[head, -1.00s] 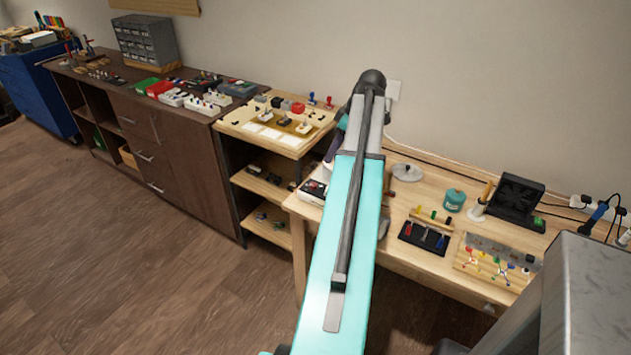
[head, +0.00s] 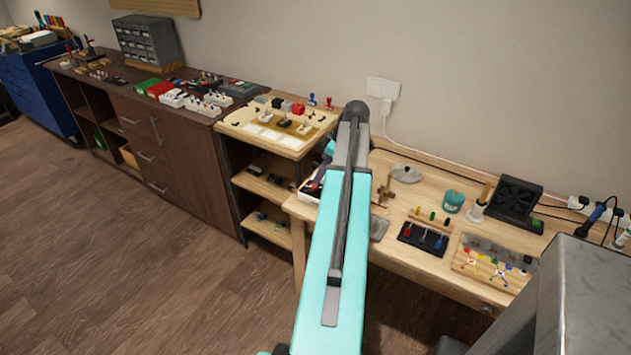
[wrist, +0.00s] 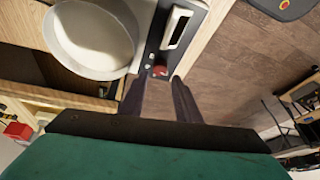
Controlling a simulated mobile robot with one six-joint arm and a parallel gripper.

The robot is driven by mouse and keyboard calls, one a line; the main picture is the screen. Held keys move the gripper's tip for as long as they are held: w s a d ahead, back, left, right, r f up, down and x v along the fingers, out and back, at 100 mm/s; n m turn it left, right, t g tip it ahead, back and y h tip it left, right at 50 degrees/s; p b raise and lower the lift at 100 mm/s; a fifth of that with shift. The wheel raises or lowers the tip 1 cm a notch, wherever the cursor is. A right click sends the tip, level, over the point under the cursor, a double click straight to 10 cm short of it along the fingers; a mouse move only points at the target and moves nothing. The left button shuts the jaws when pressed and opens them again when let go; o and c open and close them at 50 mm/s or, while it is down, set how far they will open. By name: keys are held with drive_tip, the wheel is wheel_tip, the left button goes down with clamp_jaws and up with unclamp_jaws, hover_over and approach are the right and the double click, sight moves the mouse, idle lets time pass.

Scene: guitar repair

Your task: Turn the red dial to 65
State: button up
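The small red dial (wrist: 160,71) shows in the wrist view on the face of a grey device (wrist: 148,58), below a pale slot-like window. A round white bowl (wrist: 92,38) sits on the same device. My gripper (wrist: 158,79) is open, with its two dark fingers apart. In the picture its tips lie to either side of the red dial, close to it. I cannot tell whether they touch it. The dial's markings and setting are too small to read. In the head view my arm hides the gripper and the dial.
The light wooden table (head: 400,262) carries a black tool tray (head: 423,238), a teal jar (head: 453,201) and a black fan-like box (head: 514,203). A wooden shelf unit (head: 262,155) stands to the left. Brown floor (head: 120,270) is open in front.

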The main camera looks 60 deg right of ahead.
sight(313, 186)
drive_tip(key=shift+p+x, duration=0.4)
drive_tip(key=shift+x, duration=2.1)
clamp_jaws()
drive_tip(key=shift+a, duration=0.15)
